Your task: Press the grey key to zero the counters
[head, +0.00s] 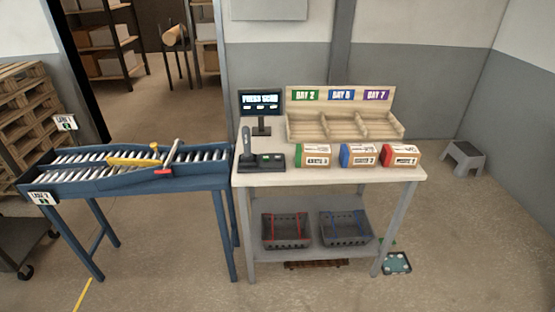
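A dark console (250,168) sits at the left end of the workbench top (330,175). It has small green-lit displays on its right part, and a grey handheld device (246,140) stands upright at its left. The grey key is too small to make out. Behind the console, a black monitor (261,102) on a stand shows text that looks like "PRESS ZERO", with small boxes below it. Neither of my grippers is in view.
Three boxes, with green (313,155), blue (358,155) and red (401,155) ends, stand before a wooden bay rack (345,127). A roller conveyor (130,170) adjoins the bench's left side. Two baskets sit on the lower shelf. Floor in front is mostly clear.

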